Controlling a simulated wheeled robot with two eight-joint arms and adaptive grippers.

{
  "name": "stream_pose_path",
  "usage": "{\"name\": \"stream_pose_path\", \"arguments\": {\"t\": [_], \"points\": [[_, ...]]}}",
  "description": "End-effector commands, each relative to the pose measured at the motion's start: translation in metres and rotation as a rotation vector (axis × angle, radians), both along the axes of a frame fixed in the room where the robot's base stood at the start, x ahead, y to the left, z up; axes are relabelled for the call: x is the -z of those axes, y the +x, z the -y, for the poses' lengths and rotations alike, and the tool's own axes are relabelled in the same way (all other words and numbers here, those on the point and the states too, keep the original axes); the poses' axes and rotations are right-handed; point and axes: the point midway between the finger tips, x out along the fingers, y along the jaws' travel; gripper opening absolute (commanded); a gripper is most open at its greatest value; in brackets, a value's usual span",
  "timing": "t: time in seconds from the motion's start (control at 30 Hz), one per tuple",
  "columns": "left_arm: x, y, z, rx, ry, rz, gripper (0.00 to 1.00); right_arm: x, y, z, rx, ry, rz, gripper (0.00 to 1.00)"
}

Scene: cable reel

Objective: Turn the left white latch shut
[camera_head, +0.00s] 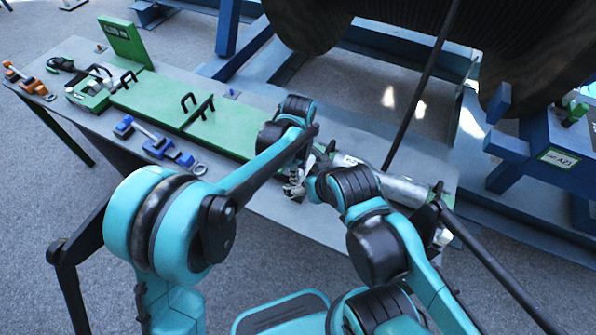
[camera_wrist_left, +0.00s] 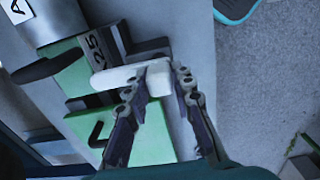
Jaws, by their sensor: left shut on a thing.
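In the head view the left gripper (camera_head: 293,189) is low at the near edge of the bench, left of a silver cylinder (camera_head: 402,188). The latch is too small and covered to make out there. My right arm comes in at the lower right; its gripper cannot be made out.
The grey bench (camera_head: 75,50) carries a green board (camera_head: 160,103) with black handles. Blue tools (camera_head: 160,146) and an orange tool (camera_head: 28,82) lie on its left part. A large dark reel (camera_head: 390,35) on a blue frame stands behind. Grey floor lies in front.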

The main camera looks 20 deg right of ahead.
Motion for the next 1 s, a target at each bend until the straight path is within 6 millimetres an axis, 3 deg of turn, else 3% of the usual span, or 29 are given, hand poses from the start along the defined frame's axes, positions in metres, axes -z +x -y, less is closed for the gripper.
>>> {"name": "stream_pose_path", "arguments": {"t": [0.6,0.63,0.7,1.0], "points": [[0.0002,0.0001,-0.0001,-0.039,0.000,0.000,0.00,-0.0003,0.0000,0.0000,0.000,0.000,0.000,0.90],[0.0002,0.0002,-0.0002,-0.039,0.000,0.000,0.31,-0.0003,0.0000,0.0000,0.000,0.000,0.000,0.90],[0.0002,0.0002,-0.0002,-0.039,0.000,0.000,0.45,-0.0003,0.0000,0.0000,0.000,0.000,0.000,0.90],[-0.0011,0.0001,-0.0001,-0.037,0.000,0.000,0.45,-0.0004,0.0000,0.0000,0.000,0.000,0.000,0.90]]}}
